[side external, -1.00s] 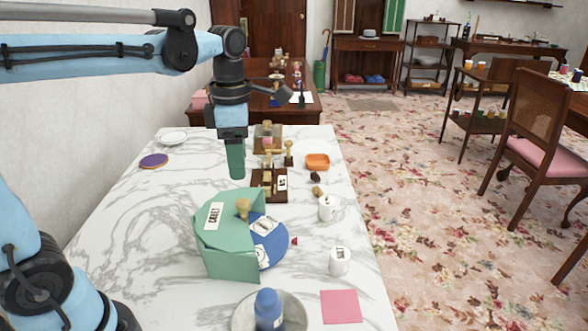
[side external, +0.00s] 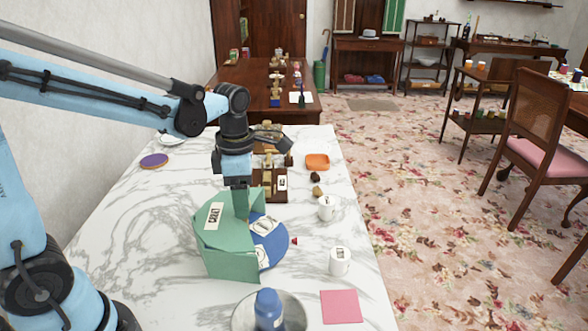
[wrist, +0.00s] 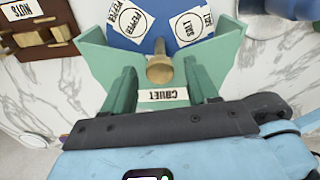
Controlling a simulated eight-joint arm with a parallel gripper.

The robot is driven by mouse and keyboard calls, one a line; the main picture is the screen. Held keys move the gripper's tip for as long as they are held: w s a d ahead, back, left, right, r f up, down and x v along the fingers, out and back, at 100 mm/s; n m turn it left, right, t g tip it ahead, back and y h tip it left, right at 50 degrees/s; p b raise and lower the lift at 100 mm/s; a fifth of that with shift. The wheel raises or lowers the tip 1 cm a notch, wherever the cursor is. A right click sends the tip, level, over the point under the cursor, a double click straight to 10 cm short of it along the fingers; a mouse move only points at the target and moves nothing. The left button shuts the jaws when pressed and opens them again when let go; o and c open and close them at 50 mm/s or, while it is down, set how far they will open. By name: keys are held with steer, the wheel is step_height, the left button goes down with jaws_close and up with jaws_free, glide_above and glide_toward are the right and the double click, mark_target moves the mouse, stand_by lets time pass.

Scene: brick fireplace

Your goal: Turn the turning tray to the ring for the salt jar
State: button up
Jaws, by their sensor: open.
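The turning tray is a blue disc (side external: 270,250) partly under a green cover (side external: 228,262) labelled CRUET. In the wrist view, the blue disc (wrist: 158,30) shows a PEPPER label (wrist: 130,20), a SALT label (wrist: 189,26) and another label cut off by the cover's right wall. A brass knob (wrist: 160,70) stands at the cover's inner edge. My gripper (wrist: 161,78) is open, with one green finger on each side of the knob and gaps between. In the side view my gripper (side external: 241,212) hides the knob. Two white jars (side external: 326,208) (side external: 340,262) stand right of the tray; their labels are unreadable.
A small red marker (side external: 294,240) sits at the disc's right. A blue bottle (side external: 268,310) stands on a grey plate in front, beside a pink square (side external: 341,307). A brown labelled rack (side external: 274,188) and an orange dish (side external: 317,161) are behind.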

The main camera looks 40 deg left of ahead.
steer(key=shift+c, duration=0.4)
jaws_close()
steer(key=shift+n, duration=3.1)
steer(key=shift+o, duration=0.4)
jaws_free()
steer(key=shift+r, duration=0.1)
